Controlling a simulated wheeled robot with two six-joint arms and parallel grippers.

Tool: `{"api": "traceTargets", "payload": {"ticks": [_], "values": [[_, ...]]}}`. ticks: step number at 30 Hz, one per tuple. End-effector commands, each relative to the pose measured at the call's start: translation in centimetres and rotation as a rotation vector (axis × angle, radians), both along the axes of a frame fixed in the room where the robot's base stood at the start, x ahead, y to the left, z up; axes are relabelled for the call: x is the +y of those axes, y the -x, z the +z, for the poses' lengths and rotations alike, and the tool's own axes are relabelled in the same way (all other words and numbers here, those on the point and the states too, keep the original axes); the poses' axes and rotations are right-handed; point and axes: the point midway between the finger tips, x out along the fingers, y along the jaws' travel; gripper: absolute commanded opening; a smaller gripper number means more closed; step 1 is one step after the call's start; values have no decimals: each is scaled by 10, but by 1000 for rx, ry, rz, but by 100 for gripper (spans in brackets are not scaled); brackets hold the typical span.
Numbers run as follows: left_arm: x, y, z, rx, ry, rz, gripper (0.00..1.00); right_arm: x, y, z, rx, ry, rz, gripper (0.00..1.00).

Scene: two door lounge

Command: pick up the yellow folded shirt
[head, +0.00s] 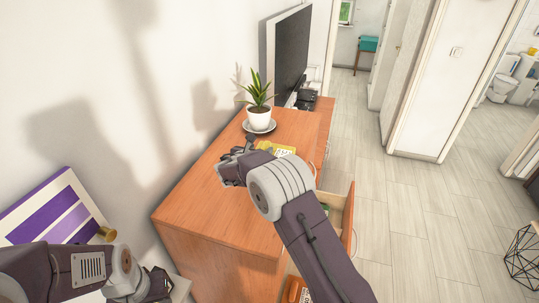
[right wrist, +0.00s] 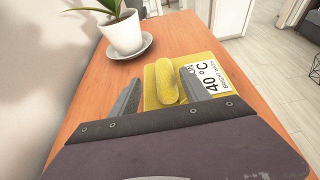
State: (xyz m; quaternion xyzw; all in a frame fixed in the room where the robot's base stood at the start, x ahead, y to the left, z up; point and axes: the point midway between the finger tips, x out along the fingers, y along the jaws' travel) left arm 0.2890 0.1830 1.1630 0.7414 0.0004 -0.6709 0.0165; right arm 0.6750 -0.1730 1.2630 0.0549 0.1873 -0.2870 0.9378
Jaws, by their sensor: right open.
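The yellow folded shirt (head: 268,147) lies on top of the wooden cabinet, partly hidden behind my right gripper (head: 247,145) in the head view. In the right wrist view the yellow shirt (right wrist: 152,98) shows a raised yellow roll and a white label marked 40 °C. My right gripper (right wrist: 160,76) is open there, with one finger to each side of the roll. I cannot tell whether the fingers touch the shirt. My left gripper (head: 158,285) is at the lower left of the head view, away from the shirt; its jaws are unclear.
A potted plant (head: 259,118) on a grey saucer stands just beyond the shirt, with a television (head: 292,55) behind it. The wooden cabinet (head: 205,195) has an open drawer (head: 348,215) on its right side. Bare cabinet top lies nearer me. The floor to the right is mostly clear.

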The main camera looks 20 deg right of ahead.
Motion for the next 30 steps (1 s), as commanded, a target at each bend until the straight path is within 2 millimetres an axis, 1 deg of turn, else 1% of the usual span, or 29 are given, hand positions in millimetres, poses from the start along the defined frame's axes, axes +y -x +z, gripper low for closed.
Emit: {"api": "traceTargets", "payload": {"ticks": [1,2,3,6,13,14,15,17,18,19,20,30], "values": [[0,0,17,-1,0,0,33,-7,-7,4,3,3,-3,55],[0,0,21,-1,0,0,33,-10,-11,2,4,2,-4,55],[0,0,23,-1,0,0,33,-14,-17,-3,2,1,-3,55],[0,0,26,-1,0,0,33,-19,-26,-9,1,1,-3,55],[0,0,25,-1,0,0,33,-20,-28,-13,-1,1,-1,55],[0,0,25,-1,0,0,33,-20,-28,-13,-1,1,-1,49],[0,0,25,-1,0,0,33,-20,-28,-13,-1,1,-1,38],[0,0,25,-1,0,0,33,-20,-28,-13,-1,1,-1,21],[0,0,25,-1,0,0,33,-20,-28,-13,-1,1,-1,10],[0,0,25,-1,0,0,33,-20,-28,-13,-1,1,-1,2],[0,0,25,-1,0,0,33,-20,-28,-13,-1,1,-1,0],[0,0,23,-1,0,0,33,-20,-28,-10,-2,2,-1,0]]}}
